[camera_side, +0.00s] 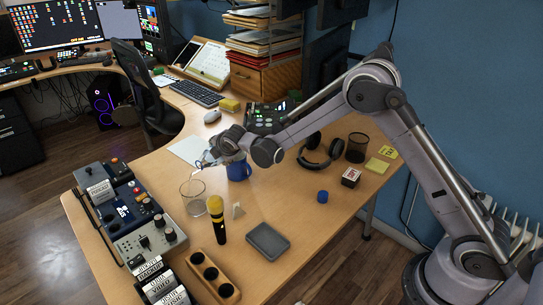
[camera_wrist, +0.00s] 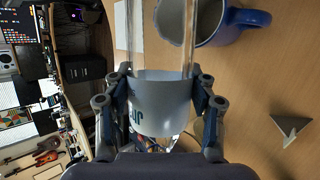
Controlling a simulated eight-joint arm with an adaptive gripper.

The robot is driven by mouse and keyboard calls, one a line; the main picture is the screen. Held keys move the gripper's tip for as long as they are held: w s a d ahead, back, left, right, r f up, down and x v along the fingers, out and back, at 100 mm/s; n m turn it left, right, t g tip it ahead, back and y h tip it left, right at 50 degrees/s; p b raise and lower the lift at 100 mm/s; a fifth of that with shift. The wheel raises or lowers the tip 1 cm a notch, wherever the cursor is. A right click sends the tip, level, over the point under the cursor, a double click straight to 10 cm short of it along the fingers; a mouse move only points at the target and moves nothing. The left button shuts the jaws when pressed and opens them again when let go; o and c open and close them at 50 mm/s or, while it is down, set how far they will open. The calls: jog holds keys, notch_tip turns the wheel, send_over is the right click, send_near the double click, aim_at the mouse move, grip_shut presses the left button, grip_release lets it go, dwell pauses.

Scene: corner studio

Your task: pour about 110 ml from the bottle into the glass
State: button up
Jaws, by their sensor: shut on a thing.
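A clear bottle with a grey label (camera_wrist: 160,100) is held between the fingers of my gripper (camera_wrist: 160,78), which is shut on it. In the side view my gripper (camera_side: 212,155) is above the desk, and only a small clear part of the bottle (camera_side: 202,163) shows at its left. The bottle's tilt and liquid level are hard to tell. The empty-looking clear glass (camera_side: 193,195) stands upright on the desk, below and slightly left of my gripper. I cannot make out the glass clearly in the wrist view.
A blue mug (camera_side: 238,170) stands close to my gripper, and shows in the wrist view (camera_wrist: 235,18). A yellow-topped microphone (camera_side: 216,215) and a small grey wedge (camera_side: 238,211) are near the glass. A control console (camera_side: 140,215) lies left. A blue cap (camera_side: 322,196) lies right.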

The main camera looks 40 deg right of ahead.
jog(key=shift+w+d, duration=0.15)
jog(key=shift+d, duration=0.3)
dwell(0.3)
jog(key=shift+d, duration=0.2)
jog(key=shift+h, duration=0.3)
jog(key=shift+r+n+h+p, duration=0.1)
jog(key=shift+n+h+p, duration=0.2)
jog(key=shift+p, duration=0.55)
dwell(1.4)
jog(key=shift+d+m+y, duration=0.35)
jog(key=shift+m+y, duration=0.05)
jog(key=shift+y, duration=0.2)
jog(key=shift+w+y, duration=0.1)
jog(key=shift+y, duration=0.3)
jog(key=shift+m+y, duration=0.3)
jog(key=shift+y, duration=0.1)
jog(key=shift+d+r+g+y, duration=0.2)
jog(key=shift+r+g+y, duration=0.1)
